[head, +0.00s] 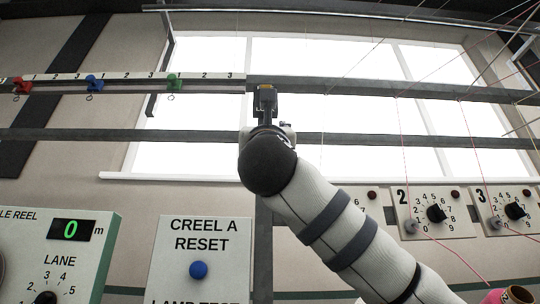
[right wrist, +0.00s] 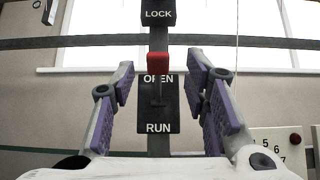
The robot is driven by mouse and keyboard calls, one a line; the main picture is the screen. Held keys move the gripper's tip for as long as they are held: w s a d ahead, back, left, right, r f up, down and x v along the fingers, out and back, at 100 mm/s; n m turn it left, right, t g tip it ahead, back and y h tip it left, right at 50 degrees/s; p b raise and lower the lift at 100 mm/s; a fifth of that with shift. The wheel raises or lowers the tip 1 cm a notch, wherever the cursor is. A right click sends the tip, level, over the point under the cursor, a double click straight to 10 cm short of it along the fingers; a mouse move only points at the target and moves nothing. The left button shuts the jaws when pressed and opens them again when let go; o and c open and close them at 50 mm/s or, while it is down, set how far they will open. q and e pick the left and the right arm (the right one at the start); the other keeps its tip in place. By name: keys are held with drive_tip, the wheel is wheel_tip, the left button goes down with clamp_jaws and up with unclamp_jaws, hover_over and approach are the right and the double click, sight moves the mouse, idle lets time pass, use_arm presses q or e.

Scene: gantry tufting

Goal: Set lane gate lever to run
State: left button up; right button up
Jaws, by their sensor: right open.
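The lane gate lever, with a red handle (right wrist: 158,62), sits on a dark upright plate (right wrist: 145,118) marked LOCK, OPEN and RUN from top to bottom. The red handle is just above the word OPEN, below LOCK and well above RUN. My right gripper (right wrist: 161,72) is open, its purple-padded fingers on either side of the handle with gaps. How far the fingertips are from it in depth is unclear. In the head view my right gripper (head: 265,98) is raised in front of the upright post and hides the lever. My left gripper is not in view.
A rail with red (head: 21,86), blue (head: 94,83) and green (head: 174,82) sliders is at upper left. A creel reset panel (head: 212,240) and a lane counter panel (head: 85,225) stand below. Numbered dial boxes (head: 433,212) and thin yarns are at right.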

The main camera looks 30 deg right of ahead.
drive_tip(key=x, duration=0.4)
drive_tip(key=shift+w, duration=0.1)
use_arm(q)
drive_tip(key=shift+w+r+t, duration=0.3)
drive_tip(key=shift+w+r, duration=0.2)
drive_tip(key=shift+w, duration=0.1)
use_arm(e)
clamp_jaws()
